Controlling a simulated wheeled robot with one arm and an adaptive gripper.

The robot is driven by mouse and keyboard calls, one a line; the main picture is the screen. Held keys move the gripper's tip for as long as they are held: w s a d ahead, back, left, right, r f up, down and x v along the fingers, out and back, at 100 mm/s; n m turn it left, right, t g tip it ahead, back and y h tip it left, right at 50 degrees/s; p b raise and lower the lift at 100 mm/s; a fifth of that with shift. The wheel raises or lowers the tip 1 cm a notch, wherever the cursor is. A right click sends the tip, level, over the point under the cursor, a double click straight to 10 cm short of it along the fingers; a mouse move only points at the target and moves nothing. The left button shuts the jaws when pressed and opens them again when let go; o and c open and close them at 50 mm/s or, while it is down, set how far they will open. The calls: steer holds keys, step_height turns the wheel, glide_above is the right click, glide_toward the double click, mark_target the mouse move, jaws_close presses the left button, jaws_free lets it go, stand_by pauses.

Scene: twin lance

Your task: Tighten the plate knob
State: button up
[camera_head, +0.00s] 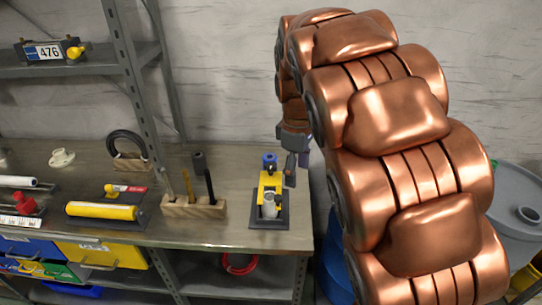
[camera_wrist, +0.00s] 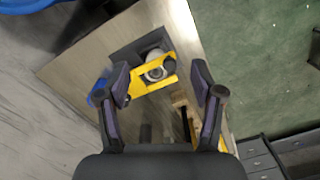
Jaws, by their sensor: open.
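A yellow fixture (camera_head: 270,181) stands on a dark base plate (camera_head: 268,223) near the right end of the bench. It has a blue knob (camera_head: 269,159) on top and a white cylinder (camera_head: 268,205) at its front. In the wrist view the yellow part (camera_wrist: 140,86) lies between and beyond my fingers, and the blue knob (camera_wrist: 97,92) is partly hidden by the left finger. A plate marked 476 (camera_head: 42,53) with a yellow knob (camera_head: 75,52) stands on the upper-left shelf. My gripper (camera_head: 291,168) is open and empty, just right of the fixture; it also shows in the wrist view (camera_wrist: 160,70).
A wooden block (camera_head: 193,208) with upright tools stands left of the fixture. A yellow cylinder (camera_head: 101,210) and a red part (camera_head: 28,203) lie farther left. A metal shelf post (camera_head: 130,75) rises behind. A grey drum (camera_head: 515,195) stands at right.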

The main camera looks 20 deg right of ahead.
mark_target(271, 165)
steer(key=w+n+p, duration=0.1)
steer(key=w+n, duration=0.1)
steer(key=w, duration=0.2)
steer(key=w+a+n+p, duration=0.1)
steer(key=w+n, duration=0.1)
steer(key=w, duration=0.2)
steer(key=w+a+n, duration=0.1)
steer(key=w+n, duration=0.1)
steer(key=w, duration=0.3)
steer(key=shift+n+p, duration=0.3)
steer(key=shift+p, duration=0.1)
steer(key=shift+w+a+f+n, duration=0.15)
steer(key=shift+w+a+n, duration=0.1)
steer(key=shift+w+n, duration=0.2)
steer(key=shift+f+p, duration=1.75)
steer(key=shift+f, duration=2.15)
steer(key=shift+c, duration=0.3)
steer(key=shift+w, duration=0.1)
steer(key=c, duration=1.1)
steer(key=shift+f+b, duration=0.1)
steer(key=shift+b, duration=0.3)
